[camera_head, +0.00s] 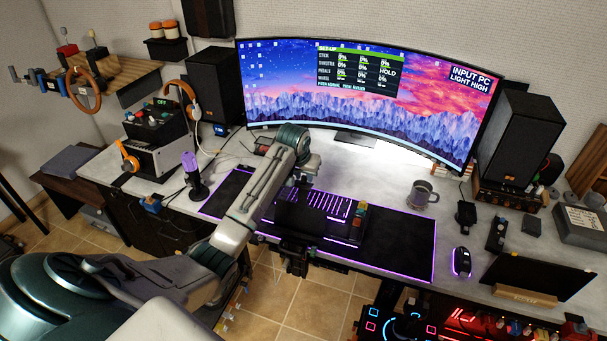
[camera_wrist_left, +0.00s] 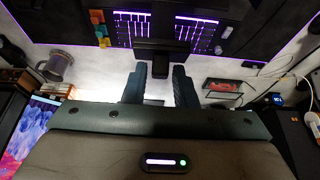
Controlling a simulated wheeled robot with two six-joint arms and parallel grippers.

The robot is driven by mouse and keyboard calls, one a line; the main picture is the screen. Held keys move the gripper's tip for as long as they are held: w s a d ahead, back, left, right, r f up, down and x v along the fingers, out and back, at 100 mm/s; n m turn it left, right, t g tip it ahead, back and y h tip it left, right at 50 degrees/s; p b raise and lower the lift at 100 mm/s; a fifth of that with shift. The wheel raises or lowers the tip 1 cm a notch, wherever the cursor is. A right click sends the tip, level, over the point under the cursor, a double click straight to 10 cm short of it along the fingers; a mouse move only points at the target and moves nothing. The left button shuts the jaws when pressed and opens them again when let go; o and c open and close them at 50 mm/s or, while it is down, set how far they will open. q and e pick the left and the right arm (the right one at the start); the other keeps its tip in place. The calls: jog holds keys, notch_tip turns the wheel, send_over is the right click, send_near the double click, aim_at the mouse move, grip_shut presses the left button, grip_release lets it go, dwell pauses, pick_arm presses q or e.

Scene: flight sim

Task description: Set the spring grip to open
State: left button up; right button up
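I cannot pick out a spring grip with certainty. My left gripper (camera_wrist_left: 159,70) shows in the left wrist view as two dark blue fingers, apart, with pale desk visible between them. A black upright block with a crosspiece (camera_wrist_left: 160,48) stands just beyond the fingertips, in line with the gap; I cannot tell whether they touch. Behind it is a black panel with purple-lit slots, which also shows in the head view (camera_head: 328,203). Coloured orange, yellow and teal buttons (camera_wrist_left: 99,28) sit at one end of the panel. In the head view my left forearm and wrist hide the fingers. My right gripper is out of view.
A curved monitor (camera_head: 400,95) stands behind, with a speaker (camera_head: 522,140) at right. A mug (camera_head: 422,194), mouse (camera_head: 461,262) and dark tablet (camera_head: 540,276) are on the right of the desk. A microphone (camera_head: 195,180) and headphones (camera_head: 190,105) are at left. The mat's right part is clear.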

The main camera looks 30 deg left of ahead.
aim_at(305, 176)
pick_arm(q)
grip_shut()
jog(key=shift+r, duration=0.15)
jog(key=shift+w+a+r, duration=0.1)
jog(key=shift+w+r, duration=0.25)
jog(key=shift+r, duration=0.45)
jog(key=shift+w+a+r, duration=0.1)
jog(key=shift+w+r, duration=0.25)
jog(key=shift+r, duration=0.45)
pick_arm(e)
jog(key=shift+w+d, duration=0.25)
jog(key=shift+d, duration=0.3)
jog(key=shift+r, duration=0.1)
pick_arm(q)
jog(key=shift+o, duration=1.9)
grip_release()
jog(key=shift+s+d, duration=0.1)
jog(key=shift+s, duration=0.05)
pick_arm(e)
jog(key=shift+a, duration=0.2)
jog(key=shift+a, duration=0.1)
